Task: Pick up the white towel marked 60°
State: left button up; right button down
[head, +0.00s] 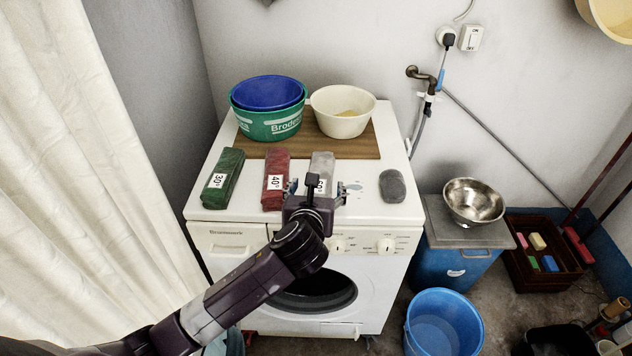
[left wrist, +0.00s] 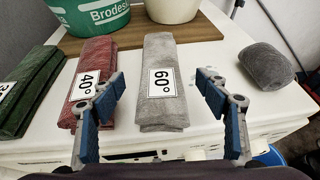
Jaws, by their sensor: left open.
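The white towel marked 60° (left wrist: 163,108) looks light grey and lies folded lengthwise on top of the washing machine; its label faces up in the left wrist view. In the head view the towel (head: 321,163) shows only at its far part, as my left gripper (head: 315,190) covers the near end. My left gripper (left wrist: 160,115) is open and empty. Its two fingers stand apart on either side of the towel's near end in the left wrist view, with no visible contact. My right gripper is in neither view.
A red towel marked 40° (head: 275,180) and a green towel marked 30° (head: 222,180) lie to the left. A grey rounded lump (head: 392,186) lies to the right. Basins (head: 343,124) stand behind on a brown board (head: 375,148).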

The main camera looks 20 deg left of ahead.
aim_at(321, 178)
pick_arm(q)
jog(key=shift+w, duration=0.15)
jog(key=shift+x, duration=1.05)
jog(key=x, duration=0.3)
jog(key=shift+w+f, duration=0.35)
jog(key=shift+w, duration=0.3)
jog(key=shift+a, duration=0.1)
jog(key=c, duration=1.2)
jog(key=shift+c, duration=0.8)
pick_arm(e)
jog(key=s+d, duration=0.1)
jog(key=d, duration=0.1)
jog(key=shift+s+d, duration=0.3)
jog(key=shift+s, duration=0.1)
pick_arm(q)
jog(key=shift+r, duration=0.15)
